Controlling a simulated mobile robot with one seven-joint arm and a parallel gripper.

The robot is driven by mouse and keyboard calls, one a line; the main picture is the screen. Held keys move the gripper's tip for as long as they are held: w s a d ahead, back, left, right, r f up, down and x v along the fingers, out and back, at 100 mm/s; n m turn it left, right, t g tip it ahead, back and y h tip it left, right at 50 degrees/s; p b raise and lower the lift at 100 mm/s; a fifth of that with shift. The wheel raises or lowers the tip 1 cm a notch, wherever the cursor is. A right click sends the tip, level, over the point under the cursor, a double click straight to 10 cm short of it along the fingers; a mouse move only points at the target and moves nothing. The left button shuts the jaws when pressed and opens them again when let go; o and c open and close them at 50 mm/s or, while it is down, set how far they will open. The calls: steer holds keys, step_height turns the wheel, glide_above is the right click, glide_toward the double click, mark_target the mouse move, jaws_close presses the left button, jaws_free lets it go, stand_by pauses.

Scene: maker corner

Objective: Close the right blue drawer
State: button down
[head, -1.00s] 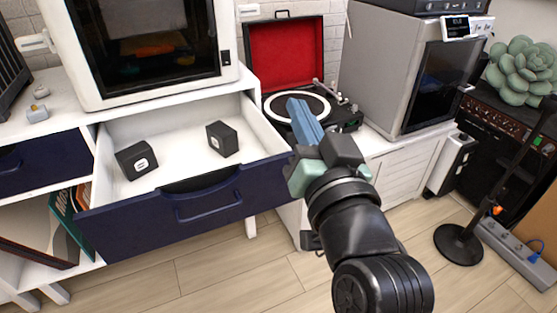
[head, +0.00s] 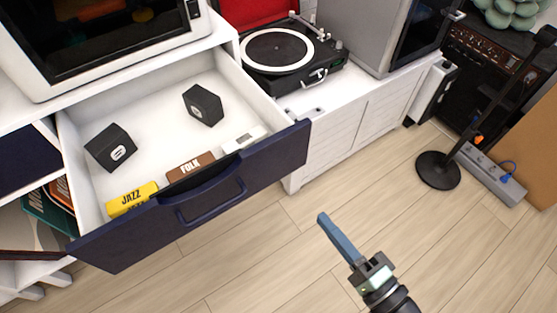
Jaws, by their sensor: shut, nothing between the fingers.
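The right blue drawer (head: 262,167) is pulled well out of the white cabinet. Its dark blue front has a handle (head: 211,203) and a cut-out at the top edge. Inside lie two black cubes (head: 203,104) (head: 111,148), a yellow JAZZ divider (head: 132,199), a brown FOLK divider (head: 190,167) and a white divider (head: 244,138). My gripper (head: 323,219) is shut and empty. It appears over the floor to the right of the drawer front, apart from it, with its blue fingers pointing up and left.
A record player (head: 285,50) stands on the white cabinet behind the drawer. Another blue drawer (head: 25,160) is at the left edge. A black stand (head: 438,170) and a power strip (head: 492,175) are at the right. The wooden floor in front is clear.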

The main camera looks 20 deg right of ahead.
mark_target(278, 164)
steer(key=b+x, duration=0.2)
steer(key=x, duration=1.1)
